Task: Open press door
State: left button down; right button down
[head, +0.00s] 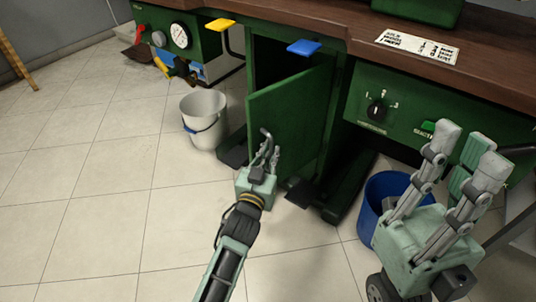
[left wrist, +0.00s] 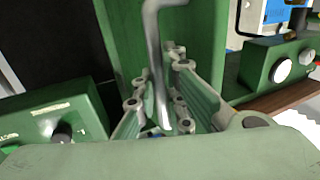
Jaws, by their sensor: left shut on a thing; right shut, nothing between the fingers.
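The green press door (head: 290,115) stands partly open, swung outward from the green press cabinet, and a dark gap shows beside it. My left gripper (head: 268,152) is at the door's front face, low and near its left edge. In the left wrist view a grey metal handle (left wrist: 153,60) runs down between the fingers of the left gripper (left wrist: 160,120), which are shut on it. The green door panel (left wrist: 200,45) shows behind the handle. My right gripper (head: 468,150) is shut and empty, raised in front of the cabinet's right side, apart from the door.
A white bucket (head: 203,118) stands left of the door, and a blue bucket (head: 378,200) stands on the right behind my right gripper. Pedals (head: 303,192) stick out below the door. A knob panel (head: 376,110) is on the right. The tiled floor (head: 95,190) at left is clear.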

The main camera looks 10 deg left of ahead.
pick_arm(q)
jog(key=shift+a+f, duration=0.15)
jog(key=shift+f, duration=0.05)
jog(key=c, duration=1.9)
grip_release()
jog(key=shift+c, duration=0.2)
jog(key=shift+o, duration=0.6)
jog(key=shift+r, duration=0.15)
jog(key=s+a, duration=0.2)
jog(key=s, duration=1)
jog(key=shift+r, duration=0.1)
